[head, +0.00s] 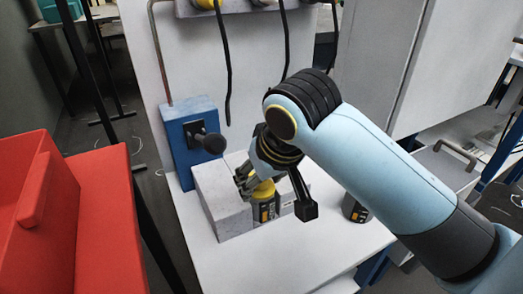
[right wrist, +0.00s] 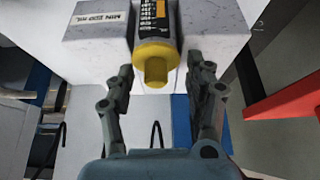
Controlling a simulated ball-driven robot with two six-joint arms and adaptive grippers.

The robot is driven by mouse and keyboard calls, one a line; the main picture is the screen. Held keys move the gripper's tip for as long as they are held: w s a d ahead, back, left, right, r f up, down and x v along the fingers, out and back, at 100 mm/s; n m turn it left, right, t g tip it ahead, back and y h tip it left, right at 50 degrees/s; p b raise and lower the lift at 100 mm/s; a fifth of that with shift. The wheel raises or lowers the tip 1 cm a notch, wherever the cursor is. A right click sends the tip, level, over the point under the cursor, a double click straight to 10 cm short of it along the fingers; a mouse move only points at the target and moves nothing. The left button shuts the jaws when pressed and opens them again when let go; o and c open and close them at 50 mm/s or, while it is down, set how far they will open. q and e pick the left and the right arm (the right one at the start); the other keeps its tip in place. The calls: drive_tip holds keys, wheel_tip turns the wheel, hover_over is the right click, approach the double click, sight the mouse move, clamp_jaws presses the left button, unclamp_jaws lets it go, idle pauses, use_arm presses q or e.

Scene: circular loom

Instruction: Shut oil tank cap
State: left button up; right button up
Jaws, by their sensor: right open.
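The oil tank is a grey speckled block (head: 222,205) with a dark, yellow-marked cylinder (head: 264,212) in its front, on the white table. A yellow cap (head: 264,189) tops the cylinder; in the right wrist view the cap (right wrist: 155,62) shows as a wide collar with a narrower knob. I cannot tell whether it is fully shut. My right gripper (head: 274,195) is open, its fingers on either side of the cap; in the right wrist view the gripper (right wrist: 165,74) has gaps on both sides of the knob. My left gripper is out of view.
A blue post (head: 182,165) with a black knob (head: 211,143) stands behind the tank to the left. A dark canister (head: 355,208) stands to the right. Black cables (head: 226,80) hang from the back panel. A red object (head: 95,210) fills the left. The table's front (head: 255,265) is clear.

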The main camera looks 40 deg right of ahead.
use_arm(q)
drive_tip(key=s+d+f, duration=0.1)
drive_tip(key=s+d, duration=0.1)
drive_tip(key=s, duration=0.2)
use_arm(e)
drive_tip(key=shift+s, duration=0.15)
use_arm(q)
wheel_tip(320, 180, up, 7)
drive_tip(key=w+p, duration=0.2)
drive_tip(key=p, duration=0.5)
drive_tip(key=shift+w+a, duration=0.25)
use_arm(e)
drive_tip(key=s+a+r, duration=0.1)
drive_tip(key=s+r, duration=0.3)
drive_tip(key=s, duration=0.1)
drive_tip(key=shift+s+a, duration=0.35)
drive_tip(key=shift+s, duration=0.05)
drive_tip(key=shift+f, duration=0.1)
